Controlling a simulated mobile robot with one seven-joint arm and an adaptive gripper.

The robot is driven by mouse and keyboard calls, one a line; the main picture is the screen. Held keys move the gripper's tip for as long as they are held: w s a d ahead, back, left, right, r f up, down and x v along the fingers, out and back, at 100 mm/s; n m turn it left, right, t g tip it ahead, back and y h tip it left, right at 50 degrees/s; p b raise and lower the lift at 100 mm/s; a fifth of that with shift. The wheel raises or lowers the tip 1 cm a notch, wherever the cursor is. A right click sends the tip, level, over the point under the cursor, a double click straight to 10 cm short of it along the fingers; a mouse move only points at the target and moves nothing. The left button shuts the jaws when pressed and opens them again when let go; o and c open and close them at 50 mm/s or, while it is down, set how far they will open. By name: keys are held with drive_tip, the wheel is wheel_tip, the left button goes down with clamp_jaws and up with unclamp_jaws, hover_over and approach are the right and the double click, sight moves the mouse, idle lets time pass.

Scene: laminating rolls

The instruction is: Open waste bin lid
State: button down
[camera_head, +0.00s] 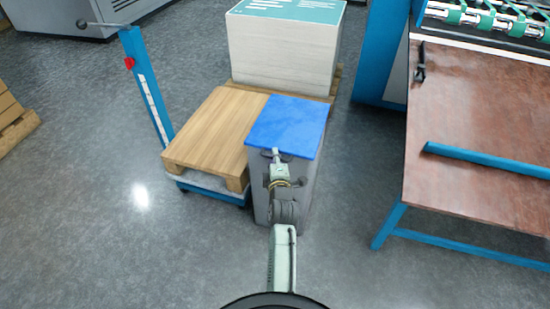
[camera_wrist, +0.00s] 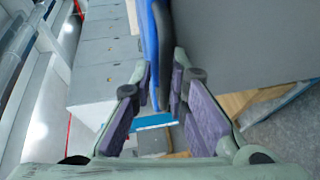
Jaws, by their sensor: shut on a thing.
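The waste bin is a grey upright box (camera_head: 308,185) with a flat blue lid (camera_head: 290,120) over its top. The lid looks closed in the head view. My gripper (camera_head: 272,155) is at the lid's near edge, left of its middle, and hides part of the bin's front. In the wrist view the blue lid (camera_wrist: 149,40) runs as a thin strip beside the bin's grey wall (camera_wrist: 240,40). The purple-padded fingers of my gripper (camera_wrist: 163,88) are on either side of the lid's edge and shut on it.
A wooden pallet on a blue cart (camera_head: 210,135) stands close to the bin's left. A tall paper stack (camera_head: 280,50) stands behind. A brown-topped table (camera_head: 480,120) with blue legs is to the right. Grey floor (camera_head: 345,200) is free between bin and table.

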drive_tip(key=shift+s+f, duration=0.1)
drive_tip(key=shift+f, duration=0.4)
drive_tip(key=shift+r, duration=0.15)
